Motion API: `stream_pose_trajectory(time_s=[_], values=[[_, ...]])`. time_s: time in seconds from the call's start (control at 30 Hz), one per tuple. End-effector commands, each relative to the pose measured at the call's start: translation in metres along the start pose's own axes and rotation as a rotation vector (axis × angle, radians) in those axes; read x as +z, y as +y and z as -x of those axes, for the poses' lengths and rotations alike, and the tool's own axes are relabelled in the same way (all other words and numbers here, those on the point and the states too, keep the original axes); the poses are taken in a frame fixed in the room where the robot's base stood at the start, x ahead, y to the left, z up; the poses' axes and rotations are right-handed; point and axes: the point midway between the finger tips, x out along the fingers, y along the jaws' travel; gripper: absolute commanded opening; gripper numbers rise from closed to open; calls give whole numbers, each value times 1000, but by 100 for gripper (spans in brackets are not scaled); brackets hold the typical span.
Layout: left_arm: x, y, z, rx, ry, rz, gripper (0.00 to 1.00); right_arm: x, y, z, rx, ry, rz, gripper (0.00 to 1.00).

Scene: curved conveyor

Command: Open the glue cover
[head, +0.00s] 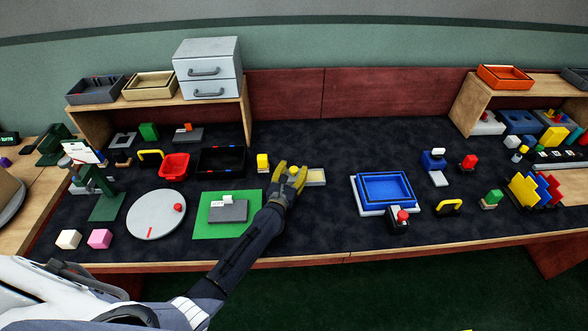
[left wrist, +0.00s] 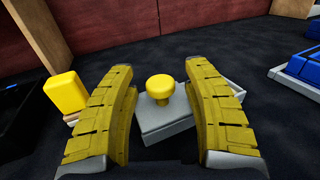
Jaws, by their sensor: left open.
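A grey cover (left wrist: 172,122) with a round yellow knob (left wrist: 160,86) sits in the middle of the left wrist view. The cover lies over part of a shallow pale box (left wrist: 230,90), whose right part shows uncovered. In the head view the box (head: 316,178) is just right of my left gripper, and the knob (head: 294,170) shows between the fingers. My left gripper (head: 291,167) is open, with its yellow fingers on either side of the knob. The left wrist view shows gaps between the knob and both fingers. My right gripper is not in view.
A yellow block (head: 262,162) stands close left of my gripper. A green mat (head: 208,228) with a grey block lies at front left. A blue tray (head: 384,188) is to the right. Dark tabletop (head: 330,220) is clear in front of the box.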

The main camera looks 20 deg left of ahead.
Motion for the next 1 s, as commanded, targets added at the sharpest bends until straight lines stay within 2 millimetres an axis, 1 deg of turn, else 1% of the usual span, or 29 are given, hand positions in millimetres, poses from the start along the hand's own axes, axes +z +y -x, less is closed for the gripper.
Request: stream_pose_trajectory(time_s=[0.17,0.4,0.6,0.8,1.0], values=[[-1,0,23,0,1,1,50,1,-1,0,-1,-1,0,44],[-1,0,66,0,1,0,50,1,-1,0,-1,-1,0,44],[0,0,94,-1,0,0,50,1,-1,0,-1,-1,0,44],[1,0,110,0,-1,1,50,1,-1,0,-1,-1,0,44],[1,0,115,0,-2,0,50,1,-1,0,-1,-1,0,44]])
